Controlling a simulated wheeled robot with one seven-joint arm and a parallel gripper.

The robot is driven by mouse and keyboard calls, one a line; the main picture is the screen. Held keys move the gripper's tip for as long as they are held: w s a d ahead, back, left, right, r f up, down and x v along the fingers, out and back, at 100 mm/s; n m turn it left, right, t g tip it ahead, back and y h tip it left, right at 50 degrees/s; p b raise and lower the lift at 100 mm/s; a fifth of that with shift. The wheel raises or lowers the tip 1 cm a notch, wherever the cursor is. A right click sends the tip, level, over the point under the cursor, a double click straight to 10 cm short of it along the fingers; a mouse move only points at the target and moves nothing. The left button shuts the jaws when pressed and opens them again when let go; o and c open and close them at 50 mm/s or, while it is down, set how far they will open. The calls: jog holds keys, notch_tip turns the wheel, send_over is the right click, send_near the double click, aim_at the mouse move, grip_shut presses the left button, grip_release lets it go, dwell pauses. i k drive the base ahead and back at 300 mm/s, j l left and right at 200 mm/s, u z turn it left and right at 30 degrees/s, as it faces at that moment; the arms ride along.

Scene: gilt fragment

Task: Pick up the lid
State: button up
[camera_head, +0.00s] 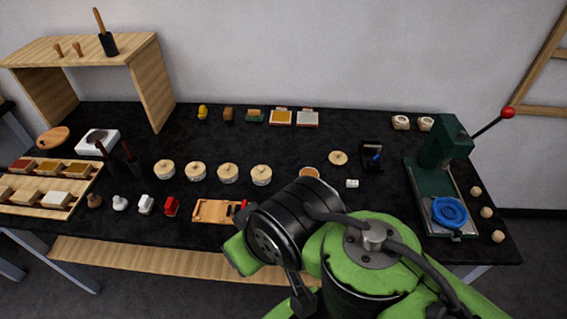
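A loose, light wooden round lid (338,158) with a small knob lies flat on the black tabletop, right of the middle. Just in front and left of it is an open round pot (309,171) with an orange-brown inside, partly hidden behind my arm. Several similar round pots with lids on (228,173) stand in a row to the left. My green and black arm fills the lower middle of the view, nearer than the lid. I cannot make out my gripper's fingers.
A small white cylinder (352,183) and a dark box-like holder (371,155) stand right of the lid. A green lever press (440,160) with a blue ring is farther right. A wooden tray (220,211) lies left of my arm. The table behind the lid is clear.

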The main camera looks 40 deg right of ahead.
aim_at(337, 158)
jog(key=z, duration=1.5)
jog(key=i+l+u, duration=0.2)
jog(key=u, duration=0.2)
jog(key=i+l+u, duration=0.15)
jog(key=l+u, duration=0.25)
